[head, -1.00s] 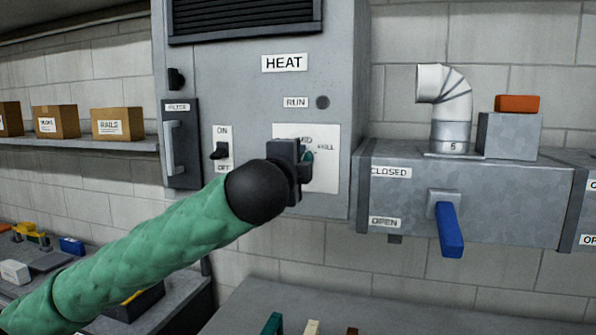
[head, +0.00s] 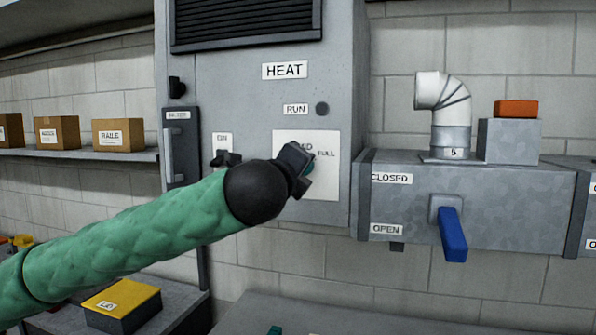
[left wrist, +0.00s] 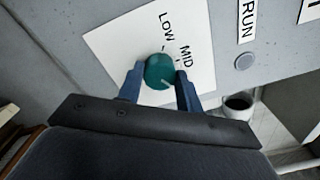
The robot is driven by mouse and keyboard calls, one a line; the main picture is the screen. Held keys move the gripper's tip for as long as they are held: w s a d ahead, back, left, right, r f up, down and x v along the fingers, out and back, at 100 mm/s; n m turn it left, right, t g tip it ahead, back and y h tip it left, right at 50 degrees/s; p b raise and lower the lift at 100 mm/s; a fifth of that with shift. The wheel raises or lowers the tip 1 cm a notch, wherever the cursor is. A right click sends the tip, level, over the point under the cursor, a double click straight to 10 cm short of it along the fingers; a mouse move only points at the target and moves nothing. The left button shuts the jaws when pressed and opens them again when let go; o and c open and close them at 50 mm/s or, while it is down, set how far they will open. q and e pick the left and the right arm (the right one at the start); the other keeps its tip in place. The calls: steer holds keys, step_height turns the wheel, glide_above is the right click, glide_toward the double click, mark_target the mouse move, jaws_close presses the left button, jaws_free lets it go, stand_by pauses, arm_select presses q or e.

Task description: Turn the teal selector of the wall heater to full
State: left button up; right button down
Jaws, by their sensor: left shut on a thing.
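The teal selector (head: 310,169) is on a white plate (head: 325,186) on the grey wall heater (head: 250,60). My left gripper (head: 304,170) is at the selector and covers most of it in the head view. In the left wrist view the round teal selector (left wrist: 159,70) sits between the two fingers of my left gripper (left wrist: 160,82), which is shut on it. LOW and MID show on the plate (left wrist: 112,42) there. FULL shows right of the selector in the head view. A pale mark shows on the knob, but its exact setting is unclear. My right gripper is out of view.
A dark switch (head: 225,159) and a filter handle (head: 169,156) are left of the selector. A RUN lamp (head: 322,109) is above, dark. A duct (head: 520,205) with a blue lever (head: 452,235) is at right. Boxes stand on a shelf (head: 90,154) at left.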

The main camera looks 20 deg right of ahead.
arm_select(q)
steer(key=shift+f, duration=0.2)
steer(key=o, duration=1)
steer(key=shift+r, duration=0.1)
steer(key=shift+s, duration=0.1)
steer(key=b+v, duration=0.3)
steer(key=v, duration=0.4)
steer(key=shift+s+a, duration=0.2)
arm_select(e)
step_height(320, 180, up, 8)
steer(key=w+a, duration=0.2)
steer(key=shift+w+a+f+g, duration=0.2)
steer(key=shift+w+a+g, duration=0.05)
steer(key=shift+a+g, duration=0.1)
